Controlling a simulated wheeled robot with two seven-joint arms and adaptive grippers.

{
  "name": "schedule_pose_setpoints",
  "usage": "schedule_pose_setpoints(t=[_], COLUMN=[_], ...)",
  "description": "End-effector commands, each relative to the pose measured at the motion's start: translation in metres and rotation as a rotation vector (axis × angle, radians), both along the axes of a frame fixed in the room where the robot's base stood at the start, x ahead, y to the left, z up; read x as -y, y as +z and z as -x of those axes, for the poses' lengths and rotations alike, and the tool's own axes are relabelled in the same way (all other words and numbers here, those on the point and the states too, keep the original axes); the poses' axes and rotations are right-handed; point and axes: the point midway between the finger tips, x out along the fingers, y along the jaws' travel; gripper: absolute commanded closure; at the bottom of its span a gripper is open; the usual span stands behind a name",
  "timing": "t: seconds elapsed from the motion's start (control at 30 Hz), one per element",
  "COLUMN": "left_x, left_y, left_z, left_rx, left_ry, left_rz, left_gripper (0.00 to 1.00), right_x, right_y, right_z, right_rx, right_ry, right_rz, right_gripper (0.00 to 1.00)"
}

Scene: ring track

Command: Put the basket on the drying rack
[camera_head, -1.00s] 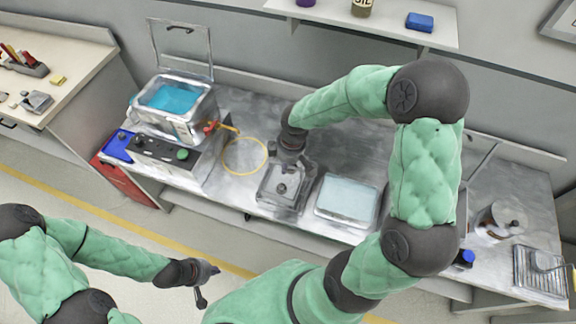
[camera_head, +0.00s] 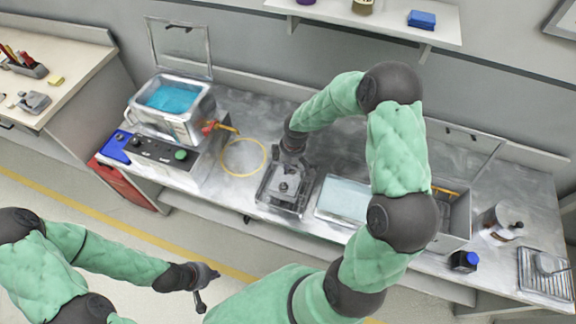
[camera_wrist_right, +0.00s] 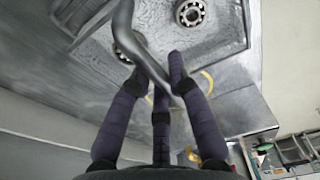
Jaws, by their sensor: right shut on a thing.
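The basket (camera_head: 272,207) is a grey metal tray with bearings in it, at the middle of the bench. It also shows in the right wrist view (camera_wrist_right: 218,42), with a curved dark handle bar (camera_wrist_right: 126,28) passing between the fingers. My right gripper (camera_head: 290,165) is above the basket and shut on its handle. I cannot tell whether the basket touches the bench. My left gripper (camera_head: 207,286) is open and empty, over the floor in front of the bench.
A cleaner tank (camera_head: 172,98) with blue liquid and a raised lid stands at left. A yellow ring (camera_head: 226,165) lies beside the basket. Right of it are a pale liquid tray (camera_head: 342,200), an open grey box (camera_head: 455,220), a metal pot (camera_head: 497,222) and a blue-capped bottle (camera_head: 464,261).

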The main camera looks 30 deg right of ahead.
Motion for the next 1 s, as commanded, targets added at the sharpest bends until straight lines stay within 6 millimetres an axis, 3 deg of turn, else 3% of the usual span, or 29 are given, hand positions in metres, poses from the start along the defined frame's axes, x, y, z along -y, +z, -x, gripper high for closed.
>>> schedule_pose_setpoints(t=[0.23,0.27,0.33,0.77,1.0], left_x=[0.000,0.000,0.000,0.000,0.000], left_y=[-0.002,-0.002,-0.001,0.002,0.011], left_z=[0.000,0.000,0.000,0.000,0.000], left_rx=[0.000,0.000,0.000,0.000,0.000], left_ry=[0.000,0.000,0.000,0.000,0.000], left_rz=[0.000,0.000,0.000,0.000,0.000], left_gripper=[1.00,1.00,1.00,1.00,1.00], right_x=[0.000,0.000,0.000,0.000,0.003], right_y=[-0.001,-0.002,-0.002,0.003,0.042], right_z=[-0.001,0.000,0.000,0.000,0.003], right_rx=[0.001,0.000,0.000,0.000,0.003], right_ry=[-0.001,0.000,0.000,-0.001,-0.002], right_rz=[0.000,0.000,0.000,0.000,0.001], right_gripper=[1.00,0.79,0.59,0.58,0.58])
